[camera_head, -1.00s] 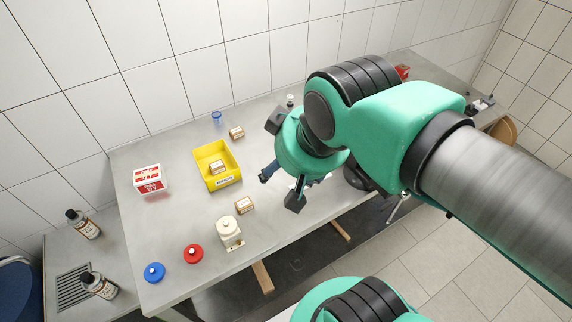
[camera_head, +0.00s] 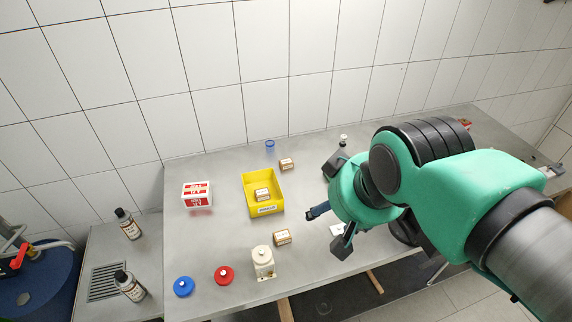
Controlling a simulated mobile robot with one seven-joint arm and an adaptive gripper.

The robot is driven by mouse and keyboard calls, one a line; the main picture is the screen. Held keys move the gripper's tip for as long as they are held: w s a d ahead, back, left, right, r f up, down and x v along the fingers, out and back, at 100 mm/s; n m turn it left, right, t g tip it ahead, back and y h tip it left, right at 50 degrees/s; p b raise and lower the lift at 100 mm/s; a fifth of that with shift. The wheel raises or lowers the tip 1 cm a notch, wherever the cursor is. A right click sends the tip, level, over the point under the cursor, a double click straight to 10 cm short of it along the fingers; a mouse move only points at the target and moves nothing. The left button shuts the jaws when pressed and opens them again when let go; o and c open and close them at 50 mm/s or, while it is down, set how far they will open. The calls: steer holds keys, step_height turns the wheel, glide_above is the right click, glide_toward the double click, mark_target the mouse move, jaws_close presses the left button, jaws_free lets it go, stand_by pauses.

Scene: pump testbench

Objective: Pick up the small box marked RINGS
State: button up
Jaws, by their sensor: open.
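Three small brown-and-white boxes show in the head view. One box (camera_head: 286,165) stands on the table behind the yellow bin, one box (camera_head: 262,194) lies inside the yellow bin (camera_head: 249,181), and one box (camera_head: 282,237) stands in front of the bin near the white pump part. Their labels are too small to read, so I cannot tell which is marked RINGS. My gripper (camera_head: 328,210) is open and empty above the table, to the right of the bin and the boxes. My arm hides part of the table behind it.
A red-and-white box (camera_head: 197,196) stands left of the bin. A white pump part (camera_head: 263,262), a red disc (camera_head: 223,275) and a blue disc (camera_head: 184,286) are near the front edge. A blue cup (camera_head: 269,146) is at the back. Bottles (camera_head: 128,224) stand on the lower left bench.

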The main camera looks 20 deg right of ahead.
steer(key=shift+o, duration=0.6)
steer(key=w+d+g, duration=0.3)
steer(key=w, duration=2.6)
steer(key=w+d+f+g, duration=0.1)
steer(key=w+d+f, duration=0.1)
steer(key=w+f, duration=0.9)
steer(key=w+d+f+g, duration=0.1)
steer(key=w+d+f, duration=0.1)
steer(key=w+f, duration=0.9)
steer(key=shift+w+d+f+n+g, duration=0.15)
steer(key=shift+w+f+n+g, duration=0.2)
steer(key=shift+w, duration=0.7)
